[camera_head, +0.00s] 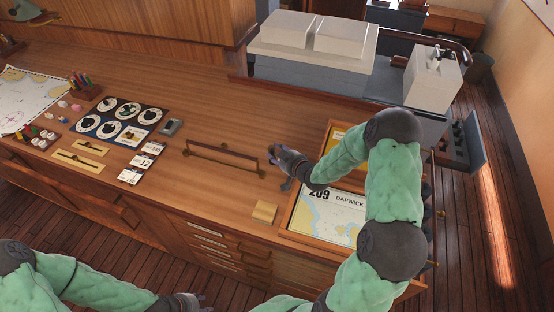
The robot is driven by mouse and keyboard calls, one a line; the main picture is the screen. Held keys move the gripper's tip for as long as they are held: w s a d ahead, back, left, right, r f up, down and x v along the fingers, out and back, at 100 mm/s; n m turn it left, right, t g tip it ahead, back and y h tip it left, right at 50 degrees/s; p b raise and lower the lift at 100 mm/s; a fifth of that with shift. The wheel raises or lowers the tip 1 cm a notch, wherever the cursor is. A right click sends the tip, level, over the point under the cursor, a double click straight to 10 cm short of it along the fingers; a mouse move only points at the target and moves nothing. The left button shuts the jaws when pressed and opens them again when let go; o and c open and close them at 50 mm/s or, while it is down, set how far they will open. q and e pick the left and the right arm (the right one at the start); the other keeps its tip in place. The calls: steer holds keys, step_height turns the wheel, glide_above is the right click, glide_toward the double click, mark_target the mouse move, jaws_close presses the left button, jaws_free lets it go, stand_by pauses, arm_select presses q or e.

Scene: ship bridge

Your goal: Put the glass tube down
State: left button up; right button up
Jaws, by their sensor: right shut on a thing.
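My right gripper (277,164) reaches in over the wooden counter (205,105), just right of a low wooden rail with brass ends (222,153). It is shut on the glass tube, which I can hardly make out against the fingers and the wood. I cannot tell whether the tube touches the counter. My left gripper (196,301) is low at the bottom edge, in front of the counter and away from it. Its fingers are too small and cut off to tell open from shut.
A framed chart (322,217) marked 209 lies under my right arm. A small wooden block (264,212) sits near the front edge. Dials (107,128), cards (139,162) and a small grey box (171,127) stand left. The counter behind the rail is clear.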

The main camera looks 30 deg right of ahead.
steer(key=shift+f, duration=1.6)
steer(key=shift+a, duration=0.1)
steer(key=o, duration=1.2)
steer(key=shift+f, duration=0.1)
steer(key=shift+c, duration=0.2)
